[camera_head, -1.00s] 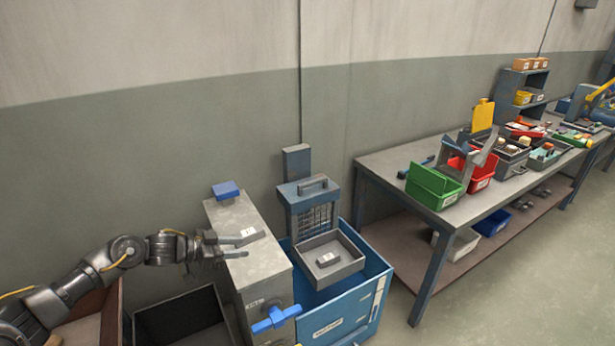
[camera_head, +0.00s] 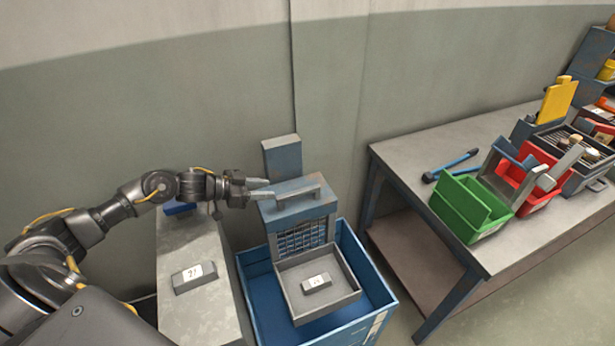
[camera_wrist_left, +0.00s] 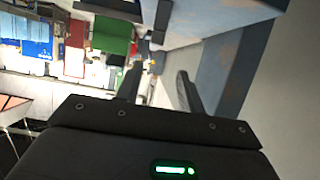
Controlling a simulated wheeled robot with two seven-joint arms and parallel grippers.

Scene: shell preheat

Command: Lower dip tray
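The dip tray (camera_head: 347,287) is a shallow grey tray holding a small labelled block (camera_head: 317,283). It hangs in front of a mesh rack under a blue-grey head with a bar handle (camera_head: 299,197), above the open blue tank (camera_head: 254,288). My left gripper (camera_head: 270,188) comes in from the left. Its fingertips are at the left edge of the head, close to the handle. I cannot tell whether they touch. The fingers stand apart and empty in the left wrist view (camera_wrist_left: 158,85). My right gripper is not in view.
A grey cabinet (camera_head: 205,245) with a labelled block (camera_head: 195,276) on top stands left of the tank. A post (camera_head: 283,158) rises behind the rack. A workbench (camera_head: 410,150) with green (camera_head: 465,215) and red bins is at the right.

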